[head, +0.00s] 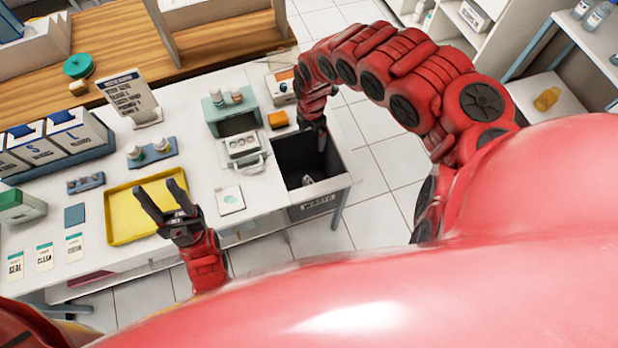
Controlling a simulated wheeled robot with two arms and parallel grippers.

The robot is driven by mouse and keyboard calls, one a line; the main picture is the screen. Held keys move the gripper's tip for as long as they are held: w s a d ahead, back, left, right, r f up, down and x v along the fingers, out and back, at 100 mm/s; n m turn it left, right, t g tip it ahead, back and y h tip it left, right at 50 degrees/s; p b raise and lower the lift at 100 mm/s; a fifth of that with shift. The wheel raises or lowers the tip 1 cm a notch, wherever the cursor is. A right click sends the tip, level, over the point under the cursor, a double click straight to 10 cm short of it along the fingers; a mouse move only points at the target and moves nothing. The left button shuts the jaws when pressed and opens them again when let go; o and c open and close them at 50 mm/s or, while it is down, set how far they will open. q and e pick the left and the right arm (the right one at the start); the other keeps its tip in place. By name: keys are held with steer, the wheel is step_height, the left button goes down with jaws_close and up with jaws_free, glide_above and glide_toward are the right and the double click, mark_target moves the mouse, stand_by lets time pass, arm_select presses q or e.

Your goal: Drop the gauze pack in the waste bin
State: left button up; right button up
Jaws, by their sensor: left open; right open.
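The waste bin (316,196) is a dark open box with a "WASTE" label, at the right end of the white table. A small pale object (307,181) lies inside it near the front wall; it may be the gauze pack, but it is too small to be sure. My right gripper (321,141) is above the back part of the bin, open, with nothing visible in it. My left gripper (158,190) is open and empty over the yellow tray (122,237).
A flat white card with a teal mark (230,199) lies left of the bin. Labelled boxes (80,133) fill the left. Floor right of the bin is clear.

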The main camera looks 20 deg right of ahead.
step_height(320, 180, up, 7)
steer(key=p, duration=0.2)
steer(key=shift+f, duration=0.2)
steer(key=shift+s+f, duration=0.1)
